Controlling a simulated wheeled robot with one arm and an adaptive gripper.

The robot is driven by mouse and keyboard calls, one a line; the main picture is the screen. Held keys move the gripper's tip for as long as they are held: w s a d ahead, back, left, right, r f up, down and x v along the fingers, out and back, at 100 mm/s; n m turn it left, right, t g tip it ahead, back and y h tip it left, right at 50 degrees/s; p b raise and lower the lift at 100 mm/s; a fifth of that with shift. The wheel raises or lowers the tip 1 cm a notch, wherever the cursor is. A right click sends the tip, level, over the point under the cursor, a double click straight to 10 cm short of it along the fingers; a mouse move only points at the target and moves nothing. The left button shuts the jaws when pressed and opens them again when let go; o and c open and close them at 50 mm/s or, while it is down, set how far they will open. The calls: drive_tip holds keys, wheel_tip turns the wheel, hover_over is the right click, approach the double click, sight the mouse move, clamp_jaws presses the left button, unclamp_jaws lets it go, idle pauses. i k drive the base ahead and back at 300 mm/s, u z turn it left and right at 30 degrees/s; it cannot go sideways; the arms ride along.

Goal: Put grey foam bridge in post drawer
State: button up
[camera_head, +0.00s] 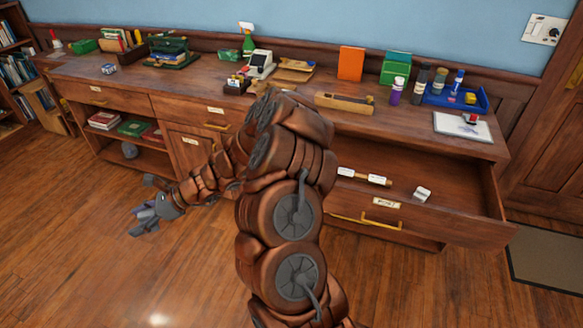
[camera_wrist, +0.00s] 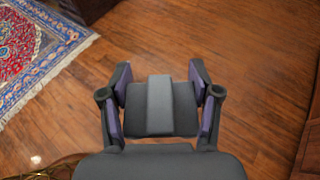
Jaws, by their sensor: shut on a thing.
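My gripper (camera_head: 146,218) is at the left of the head view, low over the wood floor and left of my arm. In the wrist view my gripper (camera_wrist: 160,92) has its purple-padded fingers shut on the grey foam bridge (camera_wrist: 159,108), a dark grey block with a lighter grey raised band across its middle. In the head view the bridge is hard to tell from the grey fingers. The post drawer (camera_head: 440,222) is pulled open at the right, with a brass handle and a small label. It holds labelled rolls (camera_head: 364,177) and a small white object (camera_head: 422,194).
The long wood desk (camera_head: 200,95) carries books, bottles, a blue tray (camera_head: 458,97) and an ink pad. An open shelf (camera_head: 120,155) sits below its left part. Floor in front is clear. A patterned rug (camera_wrist: 35,50) lies at the wrist view's left.

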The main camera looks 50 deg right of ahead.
sight(454, 206)
drive_tip(key=u, duration=0.5)
drive_tip(key=k, duration=0.55)
drive_tip(key=u, duration=1.25)
drive_tip(key=k, duration=1.35)
drive_tip(key=z, duration=0.7)
drive_tip(key=k, duration=0.55)
drive_tip(key=z, duration=0.6)
